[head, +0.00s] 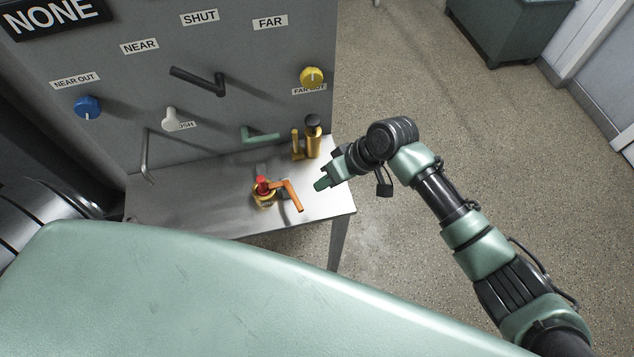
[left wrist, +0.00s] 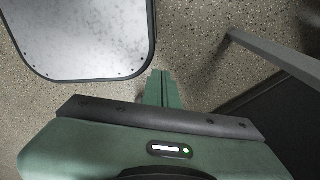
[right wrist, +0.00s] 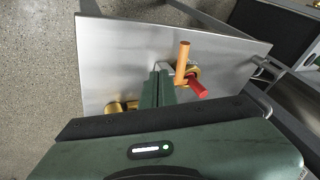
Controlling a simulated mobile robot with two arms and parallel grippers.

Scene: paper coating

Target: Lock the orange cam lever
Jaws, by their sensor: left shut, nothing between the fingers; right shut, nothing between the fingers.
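The orange cam lever (head: 291,194) sits on a brass fitting with a red knob (head: 262,186) on the metal shelf. In the head view its handle points right and bends down toward the shelf's front. In the right wrist view the orange lever (right wrist: 182,62) shows just beyond and right of my fingertips, beside the red knob (right wrist: 197,88). My right gripper (head: 322,183) is shut and empty, to the right of the lever and apart from it in the head view. My left gripper (left wrist: 161,73) is shut and empty over the floor; the head view does not show it.
The metal shelf (head: 225,222) stands against a grey panel with labels, knobs and handles. A brass cylinder with a black top (head: 313,135) stands behind the lever. A green handle (head: 262,137) and bent grey rod (head: 146,155) are nearby.

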